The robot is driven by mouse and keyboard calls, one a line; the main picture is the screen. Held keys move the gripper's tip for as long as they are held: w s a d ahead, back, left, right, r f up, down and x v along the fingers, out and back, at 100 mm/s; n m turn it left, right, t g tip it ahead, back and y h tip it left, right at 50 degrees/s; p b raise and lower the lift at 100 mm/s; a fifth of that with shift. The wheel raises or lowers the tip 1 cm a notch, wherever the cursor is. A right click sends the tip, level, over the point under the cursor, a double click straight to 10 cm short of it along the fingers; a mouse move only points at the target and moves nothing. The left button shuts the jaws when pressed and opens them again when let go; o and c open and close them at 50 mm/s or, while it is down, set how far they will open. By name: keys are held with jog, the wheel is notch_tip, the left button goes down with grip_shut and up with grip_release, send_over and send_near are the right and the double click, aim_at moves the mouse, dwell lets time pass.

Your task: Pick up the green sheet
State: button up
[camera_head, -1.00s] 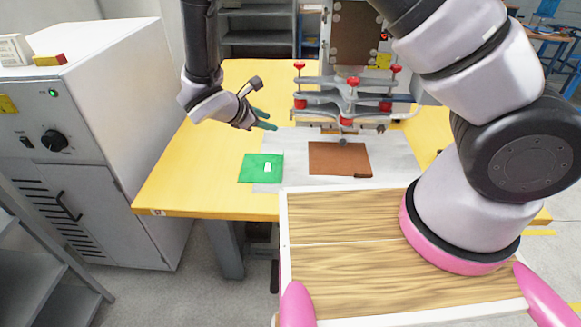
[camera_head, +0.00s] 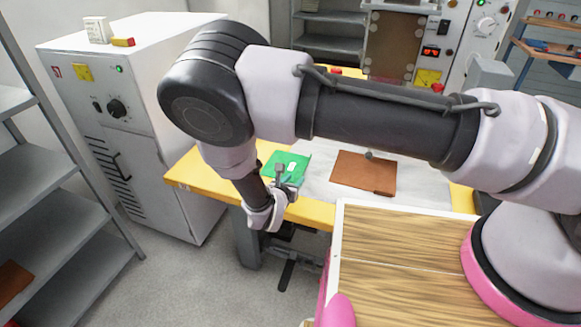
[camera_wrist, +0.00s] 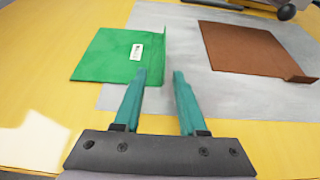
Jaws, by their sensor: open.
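The green sheet (camera_head: 287,166) lies flat on the yellow table near its front left, partly over a grey mat. In the wrist view the green sheet (camera_wrist: 112,53) carries a small white label (camera_wrist: 136,52) and sits just beyond my left fingertip. My gripper (camera_wrist: 159,76) has two teal fingers spread apart with nothing between them. The tips point toward the sheet's right side, over the grey mat.
A brown sheet (camera_head: 365,172) lies on the grey mat (camera_head: 421,178) right of the green one. The yellow table (camera_head: 190,175) is bare at its left end. A white cabinet (camera_head: 130,90) stands left of it, and grey shelves (camera_head: 45,200) stand at the far left.

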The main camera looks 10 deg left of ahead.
aim_at(302, 173)
jog(key=x, duration=0.5)
jog(key=shift+w+d, duration=0.3)
jog(key=shift+d, duration=0.1)
grip_shut()
